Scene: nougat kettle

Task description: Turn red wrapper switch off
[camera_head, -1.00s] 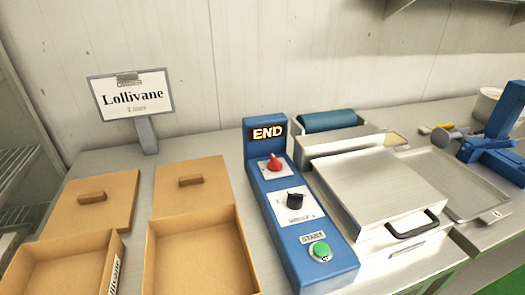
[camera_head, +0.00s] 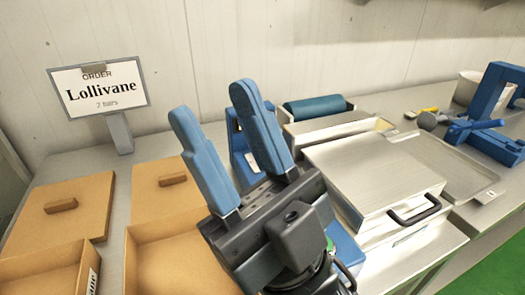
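The blue control panel (camera_head: 342,241) stands between the cardboard boxes and the metal wrapper machine. My gripper (camera_head: 212,97) is in front of it and covers most of it. The two blue fingers are apart, with nothing visible between them, and point up and away. The red switch is hidden behind my gripper now, as are the black knob and the display. A second before, the switch showed as a red knob below the lit END display. I cannot tell whether the fingers touch the panel.
The metal wrapper machine (camera_head: 372,178) with a black handle and a teal roll (camera_head: 318,107) stands right of the panel. Cardboard boxes (camera_head: 170,250) and lids (camera_head: 75,215) lie left. An order sign (camera_head: 100,90) reads Lollivane. A metal tray (camera_head: 440,165) and a blue tool (camera_head: 485,130) are further right.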

